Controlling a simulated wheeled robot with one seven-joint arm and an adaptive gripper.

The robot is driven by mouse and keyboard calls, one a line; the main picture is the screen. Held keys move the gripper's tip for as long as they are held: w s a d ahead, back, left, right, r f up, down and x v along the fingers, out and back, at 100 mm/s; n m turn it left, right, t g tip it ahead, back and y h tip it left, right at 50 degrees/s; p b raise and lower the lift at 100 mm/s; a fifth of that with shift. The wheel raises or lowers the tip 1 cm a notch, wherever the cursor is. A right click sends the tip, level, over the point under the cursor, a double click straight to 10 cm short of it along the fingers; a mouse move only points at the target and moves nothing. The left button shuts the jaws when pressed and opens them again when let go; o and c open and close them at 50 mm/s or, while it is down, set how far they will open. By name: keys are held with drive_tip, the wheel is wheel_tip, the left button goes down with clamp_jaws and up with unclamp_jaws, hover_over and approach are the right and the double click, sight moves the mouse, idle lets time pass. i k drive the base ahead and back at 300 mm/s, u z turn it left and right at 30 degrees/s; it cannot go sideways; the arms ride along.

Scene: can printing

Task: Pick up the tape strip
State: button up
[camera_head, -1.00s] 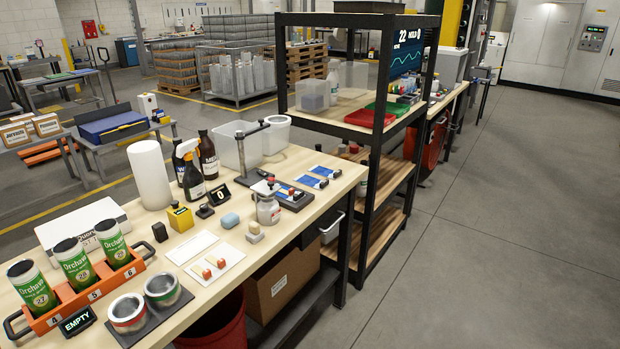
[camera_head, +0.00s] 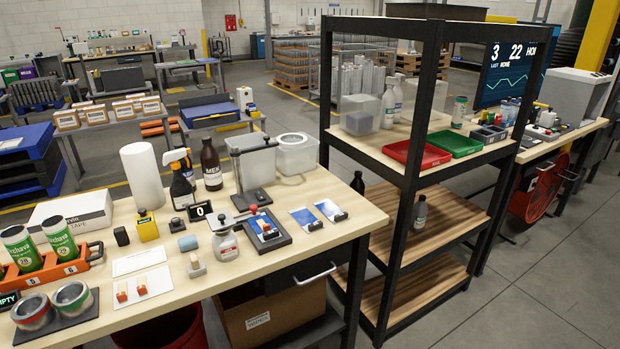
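I cannot single out the tape strip for certain. Two small blue-and-white pieces with dark ends, one on the left (camera_head: 305,217) and one on the right (camera_head: 330,209), lie flat side by side near the right end of the wooden bench (camera_head: 215,275). My gripper is not in view.
The black shelf rack (camera_head: 405,190) rises right of the bench. Green cans (camera_head: 60,236) sit in an orange rack (camera_head: 45,270) at left. Floor at lower right is clear.

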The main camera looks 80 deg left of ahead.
sight(265, 227)
drive_tip(key=i, duration=0.45)
drive_tip(key=u, duration=2.3)
